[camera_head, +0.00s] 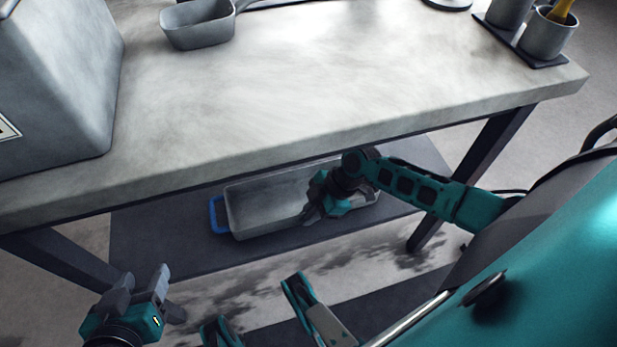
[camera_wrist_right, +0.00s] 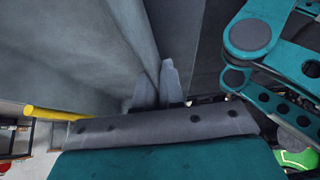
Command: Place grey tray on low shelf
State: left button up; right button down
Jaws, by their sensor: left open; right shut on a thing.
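The grey tray (camera_head: 268,204) is a shallow rectangular pan with a blue handle (camera_head: 217,214) at its left end. In the head view it is at the low shelf (camera_head: 160,240) under the table; whether its whole base touches the shelf I cannot tell. My right gripper (camera_head: 312,214) is shut on the tray's near wall, toward its right end, and hides part of it. The right wrist view shows the fingers (camera_wrist_right: 158,88) closed at a grey wall (camera_wrist_right: 75,50). My left gripper (camera_head: 145,279) is open and empty, in front of the shelf at the lower left.
The table top (camera_head: 300,80) overhangs the shelf. On it stand a large grey box (camera_head: 60,80), a small grey pan (camera_head: 198,25) and a dark holder with grey cups (camera_head: 548,36). Table legs (camera_head: 490,140) bound the shelf. Bare shelf shows left of the tray.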

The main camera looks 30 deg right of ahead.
jog(key=c, duration=1.7)
grip_release()
jog(key=shift+f, duration=0.1)
jog(key=o, duration=0.4)
jog(key=shift+o, duration=0.2)
jog(key=p+v, duration=0.1)
jog(key=v, duration=0.2)
jog(key=s+d, duration=0.1)
jog(key=d, duration=0.5)
jog(key=s+d, duration=0.1)
jog(key=d, duration=0.3)
jog(key=shift+s+p, duration=0.3)
jog(key=shift+p, duration=0.05)
pick_arm(q)
jog(key=shift+s+a+r, duration=0.2)
jog(key=shift+a, duration=0.1)
pick_arm(e)
jog(key=shift+s+d, duration=0.2)
jog(key=shift+d, duration=0.65)
